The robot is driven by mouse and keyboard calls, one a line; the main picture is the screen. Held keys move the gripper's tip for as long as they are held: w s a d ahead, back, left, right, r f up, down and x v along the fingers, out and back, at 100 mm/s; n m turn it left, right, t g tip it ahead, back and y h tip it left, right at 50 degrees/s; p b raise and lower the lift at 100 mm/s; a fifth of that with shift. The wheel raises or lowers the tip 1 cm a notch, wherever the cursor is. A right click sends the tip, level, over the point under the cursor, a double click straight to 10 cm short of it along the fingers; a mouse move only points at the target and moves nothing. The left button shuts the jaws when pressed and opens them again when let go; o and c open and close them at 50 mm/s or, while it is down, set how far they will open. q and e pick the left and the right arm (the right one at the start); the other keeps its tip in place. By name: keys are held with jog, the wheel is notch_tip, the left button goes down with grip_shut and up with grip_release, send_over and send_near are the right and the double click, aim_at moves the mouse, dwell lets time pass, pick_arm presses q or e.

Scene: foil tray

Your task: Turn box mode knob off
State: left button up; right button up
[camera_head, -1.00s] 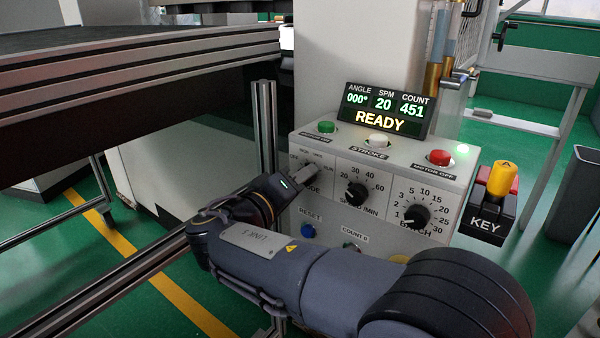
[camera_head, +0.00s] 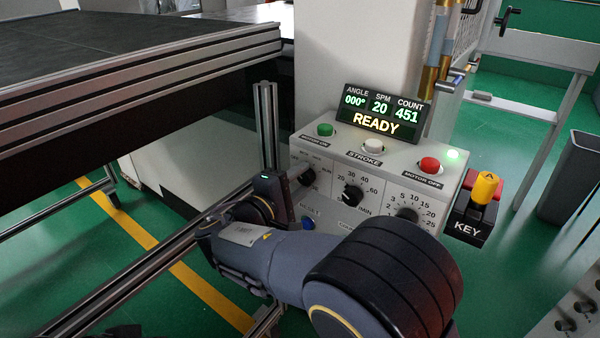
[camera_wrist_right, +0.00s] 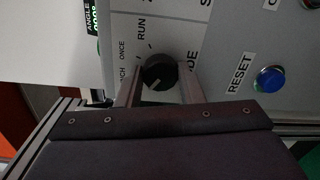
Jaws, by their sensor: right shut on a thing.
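The mode knob (camera_head: 307,178) is a black round dial at the left of the grey control box (camera_head: 400,157). In the right wrist view the mode knob (camera_wrist_right: 158,72) sits between the two fingers, and its white mark points to the lower left. The labels RUN, ONCE and part of INCH show there; the OFF label is hidden. My right gripper (camera_head: 291,187), also in the right wrist view (camera_wrist_right: 159,80), is shut on this knob. My left gripper is not in view.
The speed knob (camera_head: 350,196) and batch knob (camera_head: 407,216) stand to the right, with a blue reset button (camera_head: 308,223) below. A display (camera_head: 384,111) reads READY. A key switch (camera_head: 476,205) is at the right. A metal post (camera_head: 267,130) stands close behind my gripper.

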jog(key=shift+n, duration=0.4)
jog(key=shift+f, duration=0.1)
jog(key=o, duration=1)
jog(key=shift+a, duration=0.1)
jog(key=v, duration=0.7)
jog(key=shift+s+a+p, duration=0.2)
jog(key=shift+s+p, duration=0.15)
jog(key=shift+d, duration=0.1)
